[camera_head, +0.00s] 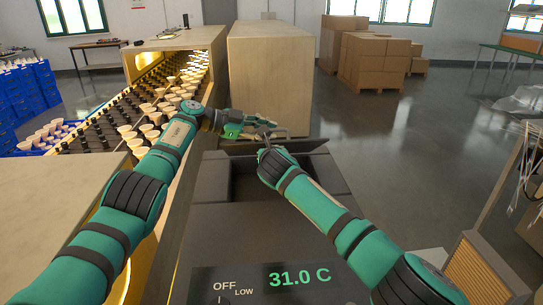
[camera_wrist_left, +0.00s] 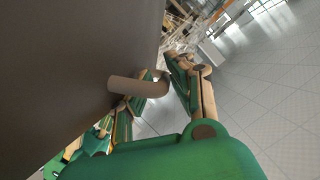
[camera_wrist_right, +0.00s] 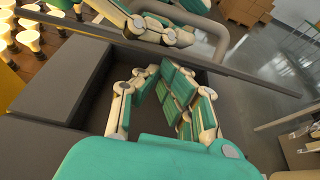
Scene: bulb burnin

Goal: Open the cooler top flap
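The cooler (camera_head: 235,240) is a dark grey box in front of me. Its top flap (camera_head: 290,147) is raised at the far side, and a dark opening (camera_head: 245,180) shows below it. The flap fills the left of the left wrist view (camera_wrist_left: 70,60), and its edge crosses the right wrist view (camera_wrist_right: 240,76). A handle (camera_wrist_left: 138,86) stands out from the flap. My left gripper (camera_head: 250,130) is beyond the flap at the handle; its fingers look apart, with the handle near them. My right gripper (camera_wrist_right: 157,70) is over the opening, its fingertips close together, holding nothing visible.
A display (camera_head: 290,278) on the cooler's front reads 31.0 C. A rack of bulbs (camera_head: 145,115) runs along the left. A tall pale cabinet (camera_head: 270,75) stands behind the cooler.

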